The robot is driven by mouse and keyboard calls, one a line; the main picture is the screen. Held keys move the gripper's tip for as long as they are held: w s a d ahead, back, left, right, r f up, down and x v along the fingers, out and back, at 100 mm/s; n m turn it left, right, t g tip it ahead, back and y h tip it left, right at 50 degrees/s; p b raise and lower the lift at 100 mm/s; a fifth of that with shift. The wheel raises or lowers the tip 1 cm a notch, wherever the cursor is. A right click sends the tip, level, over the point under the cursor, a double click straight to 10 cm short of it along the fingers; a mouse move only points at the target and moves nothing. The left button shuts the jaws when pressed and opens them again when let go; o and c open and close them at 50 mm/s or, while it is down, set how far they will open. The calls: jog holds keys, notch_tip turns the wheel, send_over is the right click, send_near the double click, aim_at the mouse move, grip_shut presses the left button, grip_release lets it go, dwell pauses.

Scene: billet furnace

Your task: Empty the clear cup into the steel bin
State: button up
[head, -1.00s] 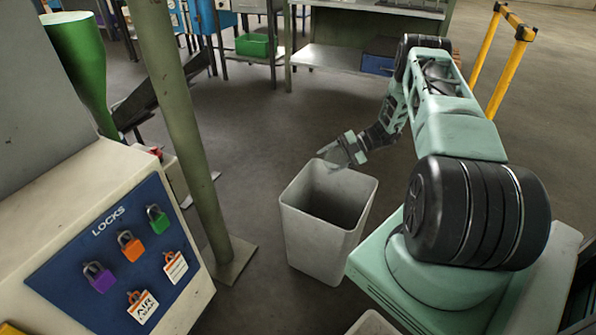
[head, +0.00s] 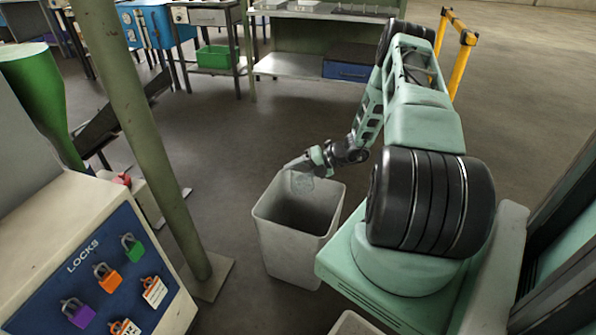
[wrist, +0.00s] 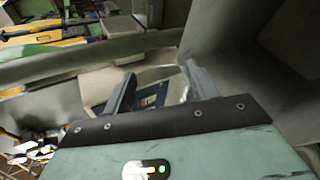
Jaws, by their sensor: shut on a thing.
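The steel bin (head: 290,250) is a tall, grey, square, open-topped container on the floor in the head view. Its visible inside looks dark and empty; part of the bottom is hidden. My gripper (head: 298,168) is over the bin's far rim and shut on the clear cup (head: 303,181). The cup is see-through and hangs tilted over the bin's mouth. In the wrist view the cup (wrist: 150,88) shows faintly between the two fingers of my gripper (wrist: 158,80). I cannot tell what is in the cup.
A green post (head: 150,130) and a cabinet with a blue lock board (head: 95,275) stand left of the bin. A second pale bin (head: 352,324) shows at the bottom edge. A workbench (head: 300,62) and yellow barrier (head: 456,50) are behind. Floor beyond the bin is clear.

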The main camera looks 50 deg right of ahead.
jog(key=shift+s+a+n+t+b, duration=0.15)
jog(key=shift+n+t+b, duration=0.25)
jog(key=shift+n+b, duration=0.15)
jog(key=shift+s+f+h+b, duration=0.1)
jog(key=shift+f+h+b, duration=0.05)
jog(key=shift+h+b, duration=0.35)
jog(key=n+t+b, duration=0.1)
jog(key=b, duration=0.1)
jog(key=n+h+b, duration=0.1)
jog(key=b, duration=0.2)
jog(key=shift+s+a+f+t, duration=0.15)
jog(key=shift+a+f+t, duration=0.05)
jog(key=shift+f+t, duration=0.2)
jog(key=b, duration=0.2)
jog(key=n+t+b, duration=0.1)
jog(key=b, duration=0.1)
jog(key=n+b, duration=0.1)
jog(key=b, duration=0.1)
jog(key=shift+s+a+f+n+t+h, duration=0.15)
jog(key=shift+a+f+n+t+h, duration=0.15)
jog(key=shift+h, duration=0.1)
jog(key=n+t+b, duration=0.1)
jog(key=b, duration=0.1)
jog(key=f+n+t+b, duration=0.1)
jog(key=n+b, duration=0.1)
jog(key=shift+s+h, duration=0.1)
jog(key=shift+h, duration=0.3)
jog(key=shift+r+n+t+b, duration=0.1)
jog(key=shift+n+t+b, duration=0.75)
jog(key=shift+n, duration=0.2)
